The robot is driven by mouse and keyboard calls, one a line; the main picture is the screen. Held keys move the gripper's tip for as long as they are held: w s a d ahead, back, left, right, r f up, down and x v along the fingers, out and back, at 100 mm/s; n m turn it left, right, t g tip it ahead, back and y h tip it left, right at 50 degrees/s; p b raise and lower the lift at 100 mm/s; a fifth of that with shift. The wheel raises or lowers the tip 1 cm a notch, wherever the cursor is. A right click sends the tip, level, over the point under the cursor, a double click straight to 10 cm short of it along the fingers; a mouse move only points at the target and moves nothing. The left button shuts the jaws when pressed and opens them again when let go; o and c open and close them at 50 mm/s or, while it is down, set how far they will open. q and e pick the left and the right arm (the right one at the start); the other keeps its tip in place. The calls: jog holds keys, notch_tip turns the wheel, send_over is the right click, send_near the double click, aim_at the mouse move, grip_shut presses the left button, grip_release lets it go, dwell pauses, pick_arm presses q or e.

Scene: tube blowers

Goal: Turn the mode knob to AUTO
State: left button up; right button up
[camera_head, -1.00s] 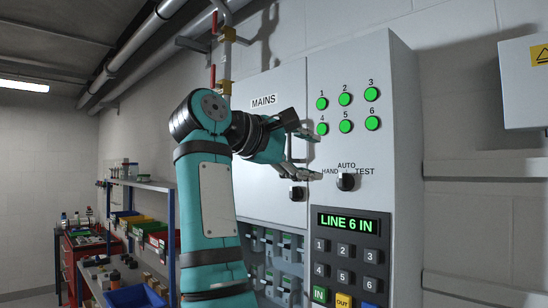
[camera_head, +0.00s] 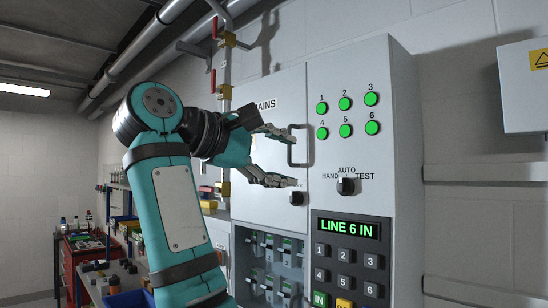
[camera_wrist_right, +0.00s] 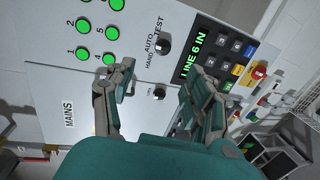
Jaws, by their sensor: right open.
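The black mode knob (camera_head: 346,186) is on the grey panel face, below the labels HAND, AUTO and TEST. It also shows in the right wrist view (camera_wrist_right: 163,46), beyond the fingertips. I cannot tell for sure which label its pointer faces. My right gripper (camera_head: 297,161) is open and empty, to the left of the mode knob and apart from it, in front of the MAINS door. Its two fingers also show in the right wrist view (camera_wrist_right: 158,82). My left gripper is not in view.
A smaller black lock knob (camera_head: 297,198) and a door handle (camera_head: 299,146) are close to my right fingers. Green lamps (camera_head: 345,103) sit above the mode knob, and a keypad with a LINE 6 IN display (camera_head: 347,226) below it. Shelves stand at the left.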

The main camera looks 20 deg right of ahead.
jog(key=shift+s+a, duration=0.3)
jog(key=shift+a, duration=0.4)
jog(key=shift+p, duration=0.4)
